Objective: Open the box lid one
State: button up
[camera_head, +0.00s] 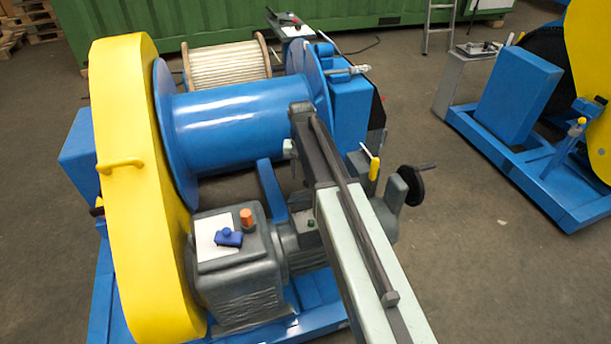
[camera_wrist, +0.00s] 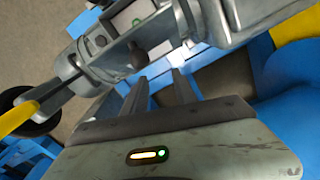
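I cannot tell for sure which part is box lid one. A grey box-shaped gear housing (camera_head: 239,265) stands right of the yellow guard. On its top are a white plate (camera_head: 212,238), a blue knob (camera_head: 229,237) and an orange cap (camera_head: 246,218). In the wrist view the white plate (camera_wrist: 128,20) shows at the top, partly cut off. My gripper (camera_wrist: 160,88) has two dark fingers spread apart with nothing between them. It points toward grey machine parts (camera_wrist: 100,55); contact cannot be told. In the head view my arm hides part of the machine.
A tall yellow guard (camera_head: 135,190) with a handle stands left. A blue drum (camera_head: 235,125) lies behind the housing. A yellow-handled lever (camera_head: 374,168) and a black handwheel (camera_head: 412,186) stick out right of my arm. Open floor lies between this machine and another blue frame (camera_head: 520,150).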

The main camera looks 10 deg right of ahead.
jog(key=shift+o, duration=0.2)
jog(key=shift+d, duration=0.2)
notch_tip(320, 180, up, 8)
jog(key=p, duration=0.8)
jog(key=shift+f, duration=0.1)
jog(key=shift+s, duration=0.15)
jog(key=c, duration=0.3)
jog(key=s, duration=0.1)
jog(key=s+d, duration=0.1)
jog(key=s, duration=0.3)
jog(key=shift+d, duration=0.25)
grip_shut()
jog(key=s+d+n, duration=0.1)
jog(key=s+d, duration=0.3)
jog(key=s, duration=1.1)
jog(key=shift+s+n, duration=0.15)
jog(key=shift+n, duration=0.15)
